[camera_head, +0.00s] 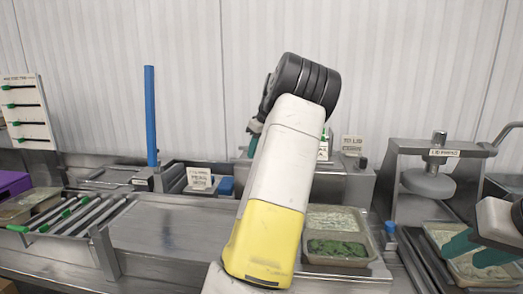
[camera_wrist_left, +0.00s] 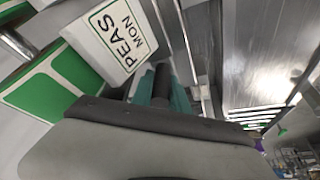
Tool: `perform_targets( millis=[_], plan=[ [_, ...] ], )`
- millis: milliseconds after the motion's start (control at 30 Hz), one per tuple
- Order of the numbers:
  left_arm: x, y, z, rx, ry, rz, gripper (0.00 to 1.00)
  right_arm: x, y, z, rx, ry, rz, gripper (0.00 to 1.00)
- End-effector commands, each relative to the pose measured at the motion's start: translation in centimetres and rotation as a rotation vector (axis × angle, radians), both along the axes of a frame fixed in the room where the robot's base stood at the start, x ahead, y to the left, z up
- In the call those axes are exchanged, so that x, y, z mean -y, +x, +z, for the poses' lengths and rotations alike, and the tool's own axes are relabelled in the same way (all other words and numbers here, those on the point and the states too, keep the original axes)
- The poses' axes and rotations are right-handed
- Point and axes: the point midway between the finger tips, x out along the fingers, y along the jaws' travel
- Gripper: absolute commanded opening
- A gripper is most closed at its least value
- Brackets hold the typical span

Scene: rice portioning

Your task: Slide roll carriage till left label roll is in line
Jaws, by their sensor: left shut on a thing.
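My left gripper (camera_wrist_left: 162,92) is shut, its teal fingers around a dark upright piece (camera_wrist_left: 162,76) that looks like a handle; its base is hidden. In the left wrist view a white label face reading "PEAS MON" (camera_wrist_left: 116,32) is just beside the fingers, and a green label with white borders (camera_wrist_left: 45,85) lies at lower left. In the head view my left gripper (camera_head: 254,130) is at the back of the bench, mostly behind my wrist. My arm hides most of the roll carriage there, so the rolls' alignment cannot be seen. My right gripper (camera_head: 474,250) is open at the right edge.
A lid press (camera_head: 430,182) stands at right, with a filled tray (camera_head: 432,228) below it near my right gripper. A two-part tray (camera_head: 372,250) holds rice and greens beside my left arm. A blue post (camera_head: 151,115) rises at left; bare steel (camera_head: 160,235) lies in front of it.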

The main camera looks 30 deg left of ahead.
Motion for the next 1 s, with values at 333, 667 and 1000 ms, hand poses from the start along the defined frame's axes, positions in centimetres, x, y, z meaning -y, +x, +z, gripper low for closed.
perform_targets(
  millis=[333, 667, 1000],
  plan=[
    [2.8, 0.9, 0.1, 0.002, 0.001, -0.002, 0.0, 0.0, 0.0, 0.0, 0.0, 0.0, 0.0, 0.36],
    [3.0, 1.0, 0.0, 0.002, -0.002, -0.005, 0.28, 0.0, 0.0, 0.0, 0.0, 0.0, 0.0, 0.36],
    [2.8, 0.9, 0.0, 0.001, 0.0, -0.001, 0.29, 0.0, 0.0, 0.0, 0.0, 0.0, 0.0, 0.36]
  ],
)
